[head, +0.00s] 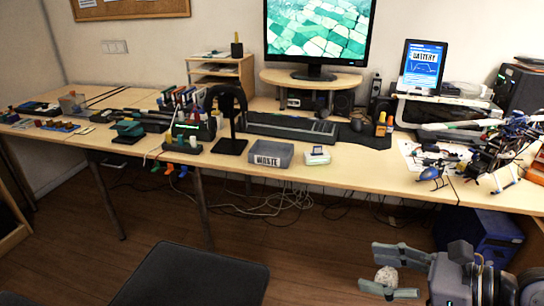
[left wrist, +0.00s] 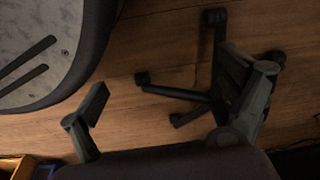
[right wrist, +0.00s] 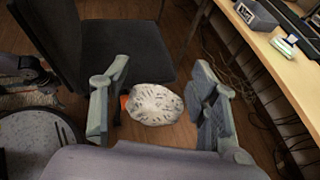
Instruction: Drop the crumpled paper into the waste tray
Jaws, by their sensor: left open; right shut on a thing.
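The crumpled paper (head: 386,276) is a whitish, dark-marked ball. My right gripper (head: 376,269) is shut on it, low at the bottom right of the head view, in front of the desk. In the right wrist view the paper (right wrist: 154,104) lies between the two fingers. The waste tray (head: 268,162) is a grey open box labelled WASTE near the desk's front edge, well left of and beyond the right gripper. The tray also shows at the top right of the right wrist view (right wrist: 257,15). My left gripper (left wrist: 168,95) is open and empty in the left wrist view.
A small white device (head: 317,156) sits right of the tray, and a black headphone stand (head: 231,146) sits left of it. A helicopter model (head: 433,172) and wiring crowd the right end of the desk (head: 375,180). A dark chair (head: 192,278) stands on the floor in front.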

